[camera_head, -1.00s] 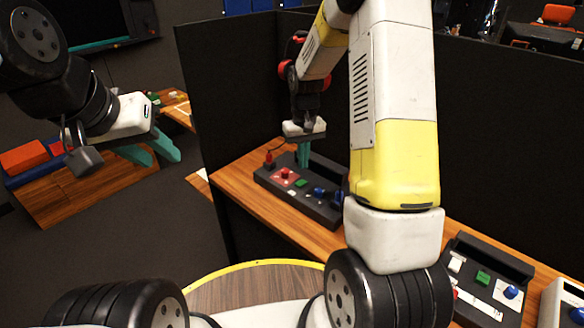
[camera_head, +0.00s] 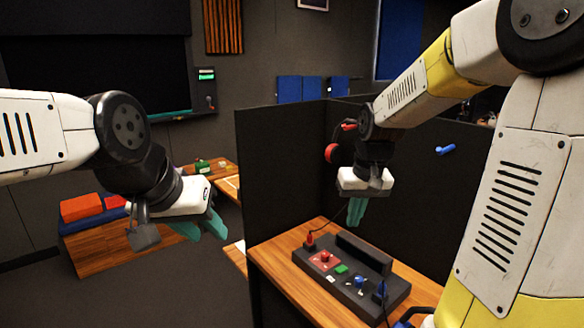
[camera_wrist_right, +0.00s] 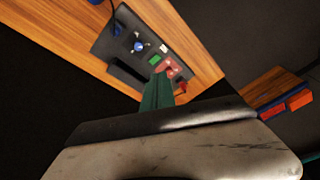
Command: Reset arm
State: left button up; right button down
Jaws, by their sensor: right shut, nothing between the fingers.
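My right gripper (camera_head: 356,211) hangs fingers-down above the back part of the dark control panel (camera_head: 350,279), apart from it. Its teal fingers are together with nothing between them, and they also show in the right wrist view (camera_wrist_right: 158,92). The panel lies on a wooden table and carries a red button (camera_head: 325,256), a green button (camera_head: 341,269) and blue controls (camera_head: 361,281). My left gripper (camera_head: 205,229) is at the left over the floor, away from the table. Its teal fingers are partly hidden by its own body, and their gap is unclear.
A black partition (camera_head: 290,170) stands around the wooden table (camera_head: 283,275). A low wooden bench (camera_head: 110,249) with red and blue blocks stands at the left. Another wooden table (camera_head: 222,172) is behind. A cable runs up from the panel's left end.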

jog(key=s+r+t, duration=0.2)
jog(key=s+r, duration=0.2)
jog(key=s, duration=0.4)
jog(key=s+a+r+t+y, duration=0.1)
jog(key=s+r, duration=0.3)
jog(key=s, duration=0.4)
jog(key=shift+s+a+t, duration=0.15)
jog(key=shift+a+t, duration=0.15)
jog(key=shift+t, duration=0.1)
